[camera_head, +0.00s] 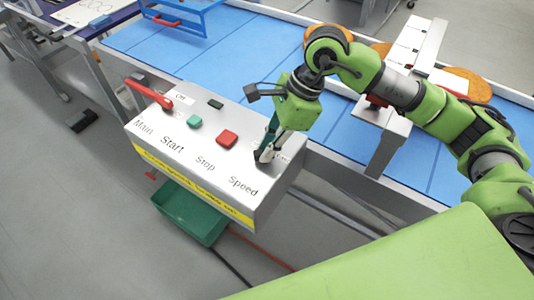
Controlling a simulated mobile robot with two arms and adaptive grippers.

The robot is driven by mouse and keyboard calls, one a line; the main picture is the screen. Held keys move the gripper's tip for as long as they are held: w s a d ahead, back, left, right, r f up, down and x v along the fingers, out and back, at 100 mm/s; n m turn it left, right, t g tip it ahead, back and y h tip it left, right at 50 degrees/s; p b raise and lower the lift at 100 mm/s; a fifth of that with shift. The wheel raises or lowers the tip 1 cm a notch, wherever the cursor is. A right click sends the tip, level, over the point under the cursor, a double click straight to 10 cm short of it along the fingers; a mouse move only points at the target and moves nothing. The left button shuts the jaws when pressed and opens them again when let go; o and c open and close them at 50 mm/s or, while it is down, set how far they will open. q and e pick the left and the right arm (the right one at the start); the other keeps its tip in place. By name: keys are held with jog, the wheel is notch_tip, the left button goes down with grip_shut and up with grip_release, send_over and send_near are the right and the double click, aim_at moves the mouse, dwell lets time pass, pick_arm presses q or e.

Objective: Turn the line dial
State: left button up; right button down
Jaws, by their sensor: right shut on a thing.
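The grey control box (190,168) stands in the middle of the head view, in front of the conveyor. Its top bears the labels Main, Start, Stop and Speed. The Speed dial is at the box's right end, mostly hidden by my right gripper (265,155). That gripper points down and is shut on the dial, whose setting I cannot read. The red Main lever (149,93), the green Start button (194,122) and the red Stop button (227,138) are to the left of it. My left gripper is not in view.
A blue conveyor belt (150,42) with metal edges runs behind the box. A white gantry (385,150) crosses it at right, near orange round things (466,84). A green bin (190,212) is below the box. A blue frame (185,18) stands at the far left of the belt.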

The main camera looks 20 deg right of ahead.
jog(key=shift+m+t+b, duration=0.6)
jog(key=shift+m+b, duration=0.55)
jog(key=shift+m, duration=0.25)
jog(key=shift+r, duration=0.1)
jog(key=c, duration=2)
grip_release()
jog(key=shift+c, duration=0.2)
jog(key=shift+o, duration=0.3)
jog(key=v, duration=1.2)
jog(key=shift+s+a, duration=0.1)
